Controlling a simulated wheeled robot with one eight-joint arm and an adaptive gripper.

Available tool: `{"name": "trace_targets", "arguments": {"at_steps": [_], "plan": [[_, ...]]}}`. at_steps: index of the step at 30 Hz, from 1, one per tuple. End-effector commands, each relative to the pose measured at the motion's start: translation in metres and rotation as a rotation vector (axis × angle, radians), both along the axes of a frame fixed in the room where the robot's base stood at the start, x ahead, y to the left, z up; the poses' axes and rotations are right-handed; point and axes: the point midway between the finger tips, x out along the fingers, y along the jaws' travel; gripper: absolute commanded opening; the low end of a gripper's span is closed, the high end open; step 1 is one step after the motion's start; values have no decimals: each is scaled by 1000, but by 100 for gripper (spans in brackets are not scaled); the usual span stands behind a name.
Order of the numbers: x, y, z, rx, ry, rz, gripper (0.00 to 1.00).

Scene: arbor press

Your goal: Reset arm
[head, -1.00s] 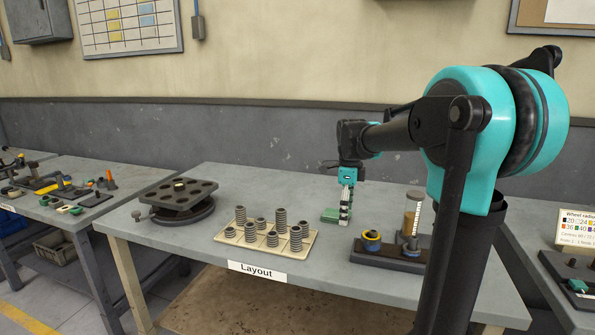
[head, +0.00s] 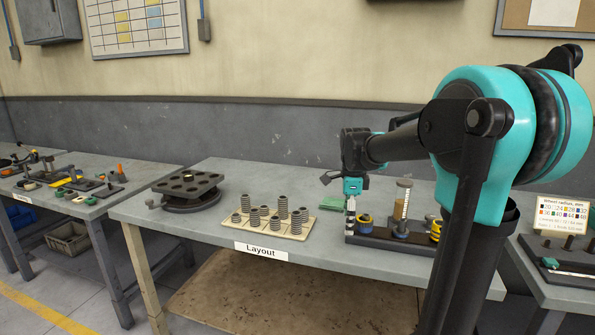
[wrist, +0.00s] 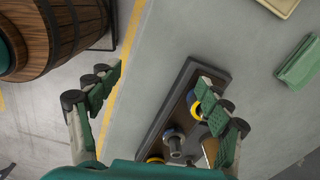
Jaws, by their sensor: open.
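My gripper (head: 350,212) hangs from the dark and teal arm on the right of the head view, fingers downward, near the left end of a dark fixture board (head: 383,243). In the wrist view my gripper (wrist: 155,95) has its green-padded fingers wide apart, with nothing between them. The board (wrist: 150,135) lies below, partly behind the right finger.
A green block (head: 332,202) lies left of my gripper. A pale tray (head: 300,232) with several grey stacks and a dark plate with holes (head: 187,185) stand farther left. In the wrist view a wooden barrel (wrist: 30,40) stands beyond the table edge.

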Motion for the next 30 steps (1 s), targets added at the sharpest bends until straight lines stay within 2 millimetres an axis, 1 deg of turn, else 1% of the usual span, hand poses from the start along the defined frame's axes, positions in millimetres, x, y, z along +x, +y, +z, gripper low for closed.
{"name": "trace_targets", "arguments": {"at_steps": [5,11,14,24,27,30], "plan": [[-16,-5,-16,-5,-30,144,78],[-43,-11,-41,-24,-78,386,78],[-64,-16,-61,-47,-113,567,78],[-154,-30,-137,-210,-228,1284,78],[-176,-33,-154,-265,-244,1452,78],[-191,-34,-166,-308,-252,1573,78]]}}
